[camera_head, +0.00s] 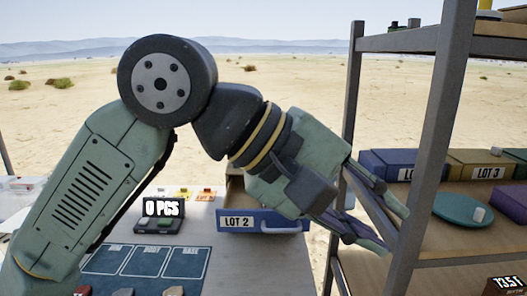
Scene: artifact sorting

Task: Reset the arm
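My arm crosses the left and middle of the head view, bent at a dark round joint. My gripper (384,224) points down and to the right, in front of the shelf's near post. Its two fingers look spread apart, and I see nothing held between them. A drawer labelled LOT 2 (262,222) stands on the table behind and below the gripper, with its handle facing me. My gripper appears clear of this drawer. Part of the drawer is hidden behind my arm.
A metal shelf (440,110) stands at the right, close to my fingers. A 0 PCS display (163,208) and a marked blue mat (145,262) are on the table.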

